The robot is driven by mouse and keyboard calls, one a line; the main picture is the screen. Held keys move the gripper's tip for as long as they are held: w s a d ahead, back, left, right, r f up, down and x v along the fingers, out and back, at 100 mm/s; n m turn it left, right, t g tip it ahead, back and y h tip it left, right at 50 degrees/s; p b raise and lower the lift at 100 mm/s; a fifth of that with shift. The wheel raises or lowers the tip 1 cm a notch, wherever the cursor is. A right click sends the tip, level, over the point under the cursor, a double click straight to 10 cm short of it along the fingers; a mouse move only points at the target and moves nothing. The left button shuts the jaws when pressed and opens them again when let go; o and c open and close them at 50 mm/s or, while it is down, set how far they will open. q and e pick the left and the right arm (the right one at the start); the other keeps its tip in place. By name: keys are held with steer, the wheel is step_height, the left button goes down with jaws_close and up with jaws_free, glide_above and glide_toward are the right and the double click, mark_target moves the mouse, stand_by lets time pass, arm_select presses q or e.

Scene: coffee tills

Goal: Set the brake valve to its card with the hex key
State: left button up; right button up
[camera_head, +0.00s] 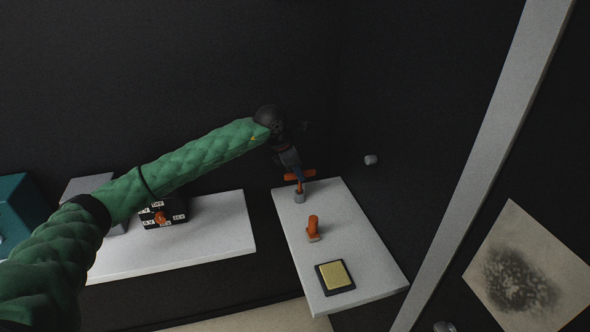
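An orange T-shaped tool, apparently the hex key (309,174), stands upright in a small grey holder (299,197) on the right white shelf. My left gripper (297,174) points down at its handle; whether the fingers are closed on it is too small to tell. A black box with white labels and an orange knob (160,217), possibly the brake valve, sits on the left white shelf, partly behind my green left arm. No setting card can be identified for certain. My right gripper is out of view.
On the right shelf (370,270) stand an orange piece with a grey foot (313,228) and a black-framed yellow pad (335,276). The left shelf (225,235) is clear right of the box. A teal object (22,205) is at far left. Dark walls stand behind.

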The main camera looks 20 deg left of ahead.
arm_select(q)
steer(key=shift+f, duration=0.1)
jaws_close()
steer(key=shift+r, duration=2.05)
